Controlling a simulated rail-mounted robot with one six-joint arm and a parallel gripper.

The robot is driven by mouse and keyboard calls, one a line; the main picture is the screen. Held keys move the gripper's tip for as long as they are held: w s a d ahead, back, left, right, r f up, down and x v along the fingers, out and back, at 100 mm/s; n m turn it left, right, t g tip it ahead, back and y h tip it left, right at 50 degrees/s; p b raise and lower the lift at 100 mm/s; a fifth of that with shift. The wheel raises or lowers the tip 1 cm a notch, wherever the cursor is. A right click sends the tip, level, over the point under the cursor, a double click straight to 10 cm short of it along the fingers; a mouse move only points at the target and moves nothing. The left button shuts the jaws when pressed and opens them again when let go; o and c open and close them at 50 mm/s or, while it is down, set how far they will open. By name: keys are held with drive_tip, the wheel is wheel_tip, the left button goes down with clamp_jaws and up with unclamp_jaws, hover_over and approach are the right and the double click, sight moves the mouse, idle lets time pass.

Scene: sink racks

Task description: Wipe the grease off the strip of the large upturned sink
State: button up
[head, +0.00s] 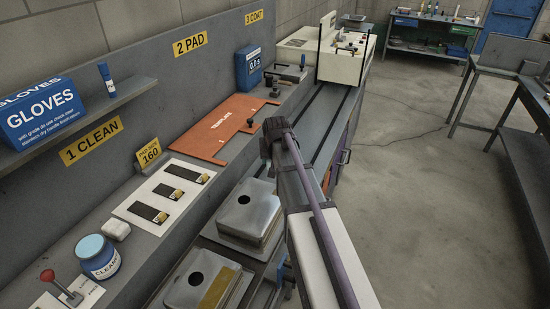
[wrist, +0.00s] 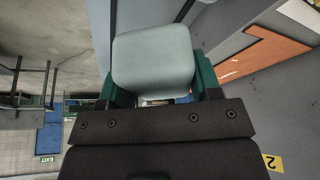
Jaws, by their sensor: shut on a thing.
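In the wrist view my gripper (wrist: 158,84) has green fingers shut on a pale grey, rounded wiping pad (wrist: 152,58). In the head view my arm's dark joint is above the bench edge; the fingers and held pad cannot be made out there. Two upturned metal sinks with round drain holes sit in the lower middle of the head view: a farther sink (head: 246,212) and a nearer sink (head: 192,284), cut off by the bottom edge. The nearer one has a brownish strip (head: 216,289) along its right side.
On the bench are a blue CLEAN tub (head: 100,262), a white block (head: 116,230), a white sheet with dark pads (head: 148,214), an orange template (head: 226,125) and a blue container (head: 248,68). A cream machine (head: 346,56) stands at the far end.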

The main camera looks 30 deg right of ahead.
drive_tip(key=m, duration=0.1)
drive_tip(key=d+m, duration=0.1)
drive_tip(key=m+h, duration=0.1)
drive_tip(key=shift+s+d+r+m+g, duration=0.15)
drive_tip(key=shift+s+d+m+g, duration=0.1)
drive_tip(key=shift+d+m+g, duration=0.15)
drive_tip(key=shift+s+d+m+h, duration=0.1)
drive_tip(key=shift+m+h, duration=0.3)
drive_tip(key=shift+m, duration=0.3)
wheel_tip(320, 180, down, 5)
drive_tip(key=b, duration=0.5)
